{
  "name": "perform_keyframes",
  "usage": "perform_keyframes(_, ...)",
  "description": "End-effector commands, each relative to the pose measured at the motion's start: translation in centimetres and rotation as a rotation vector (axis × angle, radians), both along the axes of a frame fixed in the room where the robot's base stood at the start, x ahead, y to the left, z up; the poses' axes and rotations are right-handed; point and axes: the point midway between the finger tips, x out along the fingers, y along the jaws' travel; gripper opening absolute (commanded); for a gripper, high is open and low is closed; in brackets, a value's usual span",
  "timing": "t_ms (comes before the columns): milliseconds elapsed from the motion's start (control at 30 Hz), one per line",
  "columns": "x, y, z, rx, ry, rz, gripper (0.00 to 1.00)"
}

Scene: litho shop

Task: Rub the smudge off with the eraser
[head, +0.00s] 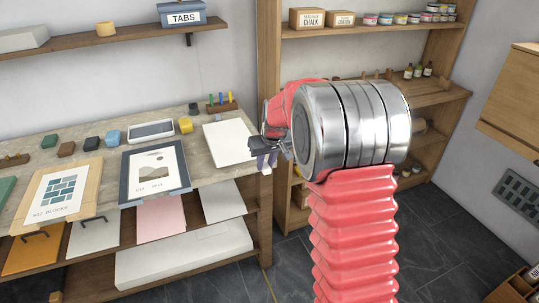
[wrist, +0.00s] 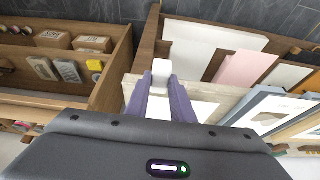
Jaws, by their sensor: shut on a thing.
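My gripper (head: 267,160) points down by the right end of the workbench, just right of a white sheet (head: 229,142) lying there. In the wrist view its purple fingers (wrist: 161,84) are shut on a small white block (wrist: 161,71), which looks like the eraser. Part of the white sheet also shows beside the fingers in the wrist view (wrist: 203,109). I see no smudge on the visible part of the sheet. Its right edge is partly hidden by my arm.
A yellow block (head: 186,126), a grey-framed tray (head: 151,130), a blue block (head: 113,138) and a pen holder (head: 221,107) stand behind. A wooden shelf unit (head: 269,60) stands at the right.

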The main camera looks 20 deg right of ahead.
Motion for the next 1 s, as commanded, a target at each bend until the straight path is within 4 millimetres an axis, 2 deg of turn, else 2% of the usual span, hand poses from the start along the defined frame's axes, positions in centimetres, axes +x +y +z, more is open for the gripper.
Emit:
perform_keyframes(267, -2.9, 3.3, -1.7, -0.002, 0.001, -0.032, 0.03)
perform_keyframes(367, -4.5, 5.2, -2.4, -0.003, 0.001, -0.036, 0.03)
perform_keyframes(500, -7.3, 8.7, -3.2, -0.005, -0.001, -0.014, 0.03)
perform_keyframes(633, -9.2, 11.1, -3.5, -0.008, -0.002, 0.013, 0.03)
perform_keyframes(767, -10.0, 11.9, -3.7, -0.01, -0.002, 0.023, 0.03)
perform_keyframes(1000, -10.0, 11.8, -3.7, -0.009, -0.002, 0.022, 0.03)
